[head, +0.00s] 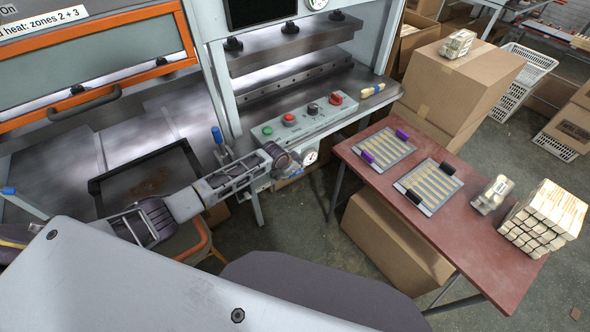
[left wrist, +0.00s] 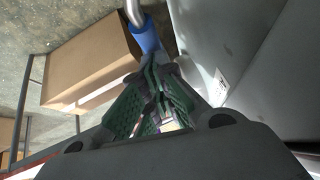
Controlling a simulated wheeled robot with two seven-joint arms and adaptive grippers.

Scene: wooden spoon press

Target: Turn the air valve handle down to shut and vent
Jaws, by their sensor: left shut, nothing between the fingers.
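My left gripper (head: 290,165) reaches in front of the press, just below its control box and beside a round gauge (head: 310,156). Its fingers are shut with nothing between them; the green pads show in the left wrist view (left wrist: 158,80). In that view a blue sleeve on a bare metal bar (left wrist: 145,36), which looks like the air valve handle, lies just beyond the fingertips. I cannot tell whether they touch it. My right gripper is not in view.
The control box (head: 300,122) carries red and green buttons above the gripper. A red-brown table (head: 450,245) with two slatted trays stands to the right, and a cardboard box (head: 395,240) is under it. A heater cabinet (head: 90,70) with an orange frame stands left.

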